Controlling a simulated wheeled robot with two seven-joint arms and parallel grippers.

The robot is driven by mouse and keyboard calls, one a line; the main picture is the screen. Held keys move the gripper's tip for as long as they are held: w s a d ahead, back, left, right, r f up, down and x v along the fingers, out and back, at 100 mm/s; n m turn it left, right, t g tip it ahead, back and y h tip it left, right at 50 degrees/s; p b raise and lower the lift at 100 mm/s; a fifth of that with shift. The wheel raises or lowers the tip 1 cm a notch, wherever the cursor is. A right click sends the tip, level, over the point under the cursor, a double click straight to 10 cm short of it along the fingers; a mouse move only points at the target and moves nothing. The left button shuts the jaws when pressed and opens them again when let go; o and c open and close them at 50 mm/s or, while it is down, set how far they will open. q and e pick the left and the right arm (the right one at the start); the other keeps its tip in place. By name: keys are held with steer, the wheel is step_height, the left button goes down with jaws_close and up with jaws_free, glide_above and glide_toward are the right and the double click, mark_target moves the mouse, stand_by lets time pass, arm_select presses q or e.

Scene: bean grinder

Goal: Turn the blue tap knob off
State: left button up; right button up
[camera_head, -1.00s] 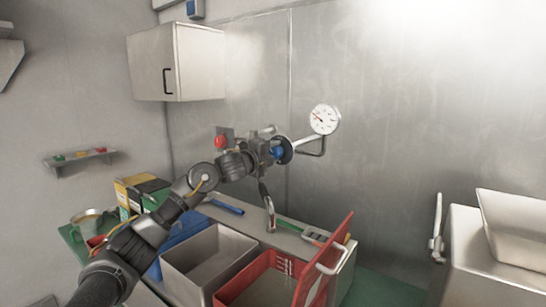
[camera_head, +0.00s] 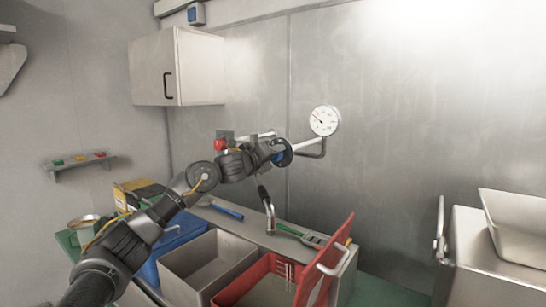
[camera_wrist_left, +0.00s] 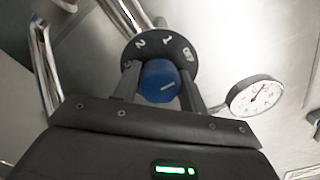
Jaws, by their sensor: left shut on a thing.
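The blue tap knob (camera_wrist_left: 160,82) sits on a black dial (camera_wrist_left: 165,48) marked with white numbers, at the wall pipework. My left gripper (camera_wrist_left: 160,92) is shut on the knob, one finger on each side of it. The knob's white line points to the right and slightly up in the left wrist view. In the head view my left gripper (camera_head: 272,152) covers most of the knob, and the dark dial (camera_head: 286,152) shows behind it. My right gripper is not in view.
A pressure gauge (camera_head: 324,120) stands on a pipe right of the dial. A red knob (camera_head: 220,145) is on the left. Below are a metal bin (camera_head: 183,262), a red crate (camera_head: 262,262) and several tools. A cabinet (camera_head: 178,68) hangs upper left.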

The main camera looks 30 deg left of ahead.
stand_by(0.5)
arm_select(q)
steer(key=o, duration=1)
steer(key=shift+s, duration=0.1)
steer(key=s+b, duration=0.1)
steer(key=s, duration=0.2)
steer(key=s+a+b, duration=0.1)
steer(key=s, duration=0.3)
steer(key=s+b, duration=0.1)
steer(key=s, duration=0.2)
steer(key=shift+s+a, duration=0.25)
steer(key=shift+a, duration=0.05)
